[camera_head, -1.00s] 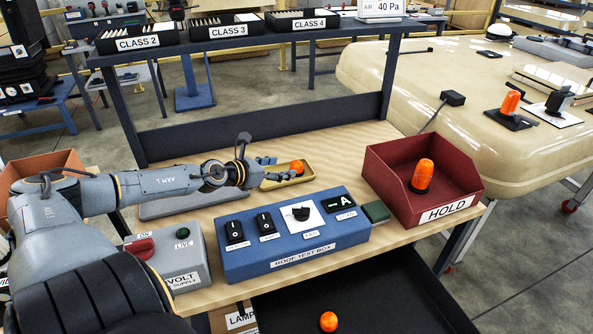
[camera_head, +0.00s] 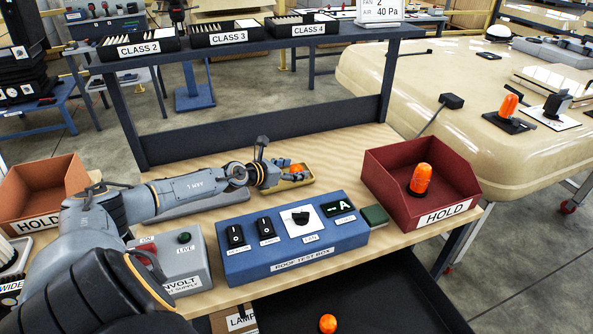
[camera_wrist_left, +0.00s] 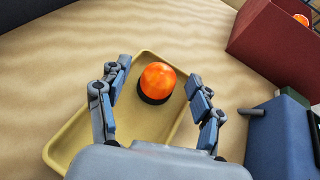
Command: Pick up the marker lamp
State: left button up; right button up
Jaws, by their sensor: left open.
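An orange marker lamp (camera_head: 297,169) with a dark base stands in a small yellow tray (camera_head: 309,181) on the wooden bench. In the left wrist view the lamp (camera_wrist_left: 158,78) sits upright in the tray (camera_wrist_left: 58,150), between my two spread fingers. My left gripper (camera_head: 279,170) is open at the tray's left side in the head view. In the wrist view, the left gripper's fingertips (camera_wrist_left: 158,72) flank the lamp, with gaps on both sides and nothing gripped. Other orange lamps stand in the red HOLD bin (camera_head: 372,185), on the cab roof and low down. My right gripper is not in view.
A blue roof test box (camera_head: 296,259) and a grey supply box (camera_head: 178,284) stand in front of the tray. A dark shelf upright (camera_head: 125,120) rises behind my arm. A brown HOLD bin (camera_head: 45,190) stands at left. Bare wood lies behind the tray.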

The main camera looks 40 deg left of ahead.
pick_arm(q)
jog(key=c, duration=1.2)
jog(key=shift+c, duration=0.2)
